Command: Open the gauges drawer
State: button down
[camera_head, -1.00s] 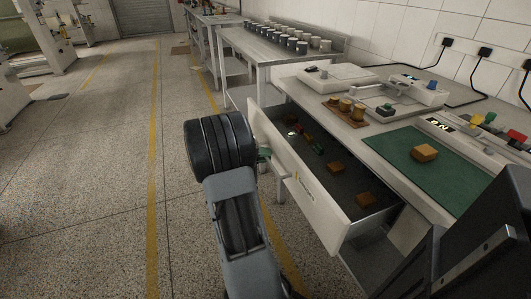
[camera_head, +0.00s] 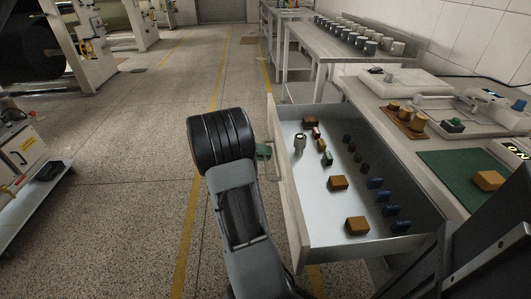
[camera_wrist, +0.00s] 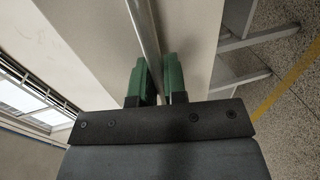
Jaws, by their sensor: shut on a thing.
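The drawer (camera_head: 291,196) stands pulled well out of the bench, its inside lit and in full view in the head view. Its handle is a metal bar (camera_wrist: 144,38), seen close up in the wrist view in front of the pale drawer front (camera_wrist: 185,40). My gripper (camera_wrist: 158,75) has its green fingers on both sides of the bar, shut on it. In the head view the gripper shows only as a bit of green (camera_head: 263,152) at the drawer front, mostly hidden behind my arm.
Inside the drawer lie wooden blocks (camera_head: 357,225), blue pieces (camera_head: 390,210) and a small metal cylinder (camera_head: 300,142). The bench top (camera_head: 372,94) bears a green mat (camera_head: 455,172). Open floor (camera_head: 120,220) lies left of the drawer.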

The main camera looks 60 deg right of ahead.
jog(key=shift+w, duration=0.1)
jog(key=c, duration=1.2)
grip_release()
jog(key=p+v, duration=0.2)
jog(key=v, duration=1.2)
jog(key=shift+p, duration=0.35)
